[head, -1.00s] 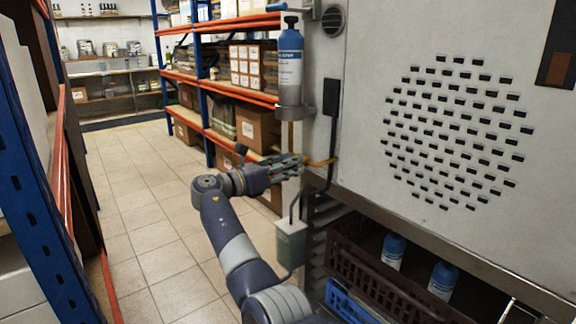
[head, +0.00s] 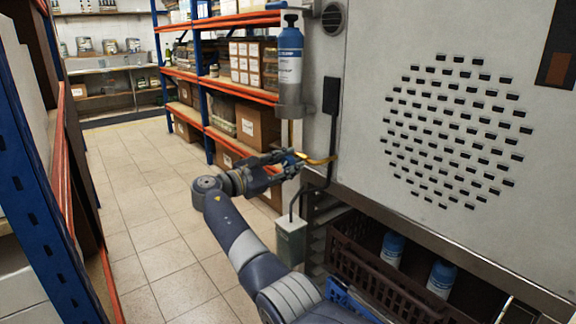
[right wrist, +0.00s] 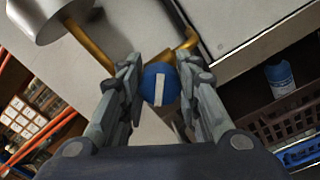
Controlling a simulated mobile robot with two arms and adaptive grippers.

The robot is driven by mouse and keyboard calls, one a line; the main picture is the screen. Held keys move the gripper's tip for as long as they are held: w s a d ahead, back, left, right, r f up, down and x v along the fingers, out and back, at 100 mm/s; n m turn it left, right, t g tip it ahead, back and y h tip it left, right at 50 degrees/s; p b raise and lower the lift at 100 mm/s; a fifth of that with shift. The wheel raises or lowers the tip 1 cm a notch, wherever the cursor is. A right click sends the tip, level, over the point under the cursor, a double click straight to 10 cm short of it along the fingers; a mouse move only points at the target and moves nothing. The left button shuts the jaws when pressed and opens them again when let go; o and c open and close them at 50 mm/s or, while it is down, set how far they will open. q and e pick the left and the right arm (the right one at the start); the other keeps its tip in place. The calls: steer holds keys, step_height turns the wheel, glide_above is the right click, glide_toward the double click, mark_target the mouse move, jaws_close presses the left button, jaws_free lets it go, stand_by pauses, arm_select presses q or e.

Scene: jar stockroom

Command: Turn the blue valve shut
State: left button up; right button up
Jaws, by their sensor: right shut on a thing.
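The blue valve is a round blue knob (right wrist: 160,86) with a white bar across its face, on a brass pipe (right wrist: 88,42). In the right wrist view the bar stands nearly upright in the picture. My right gripper (right wrist: 160,92) is shut on the knob, one finger on each side. In the head view my right gripper (head: 290,163) is at the left side of the grey cabinet (head: 440,40). There only a small patch of the blue knob shows between the fingertips. My left gripper is not in view.
A blue and white gas cylinder (head: 290,55) stands in a holder above the valve. A grey box (head: 291,240) hangs below on a cable. A brown crate (head: 375,275) with blue bottles sits under the cabinet. The tiled aisle (head: 140,190) at left is clear.

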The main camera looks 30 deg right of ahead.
steer(key=m+b, duration=0.3)
steer(key=m, duration=0.4)
steer(key=shift+f, duration=0.1)
steer(key=shift+m+b, duration=0.35)
steer(key=shift+m, duration=0.15)
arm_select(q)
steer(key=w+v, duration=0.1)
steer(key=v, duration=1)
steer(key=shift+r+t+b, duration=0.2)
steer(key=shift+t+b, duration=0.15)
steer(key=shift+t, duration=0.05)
arm_select(e)
steer(key=shift+m+g, duration=0.4)
steer(key=shift+m, duration=0.5)
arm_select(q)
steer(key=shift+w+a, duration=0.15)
arm_select(e)
steer(key=o, duration=1.1)
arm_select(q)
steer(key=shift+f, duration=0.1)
arm_select(e)
steer(key=s+a, duration=0.1)
steer(key=a, duration=1.1)
steer(key=shift+f, duration=0.2)
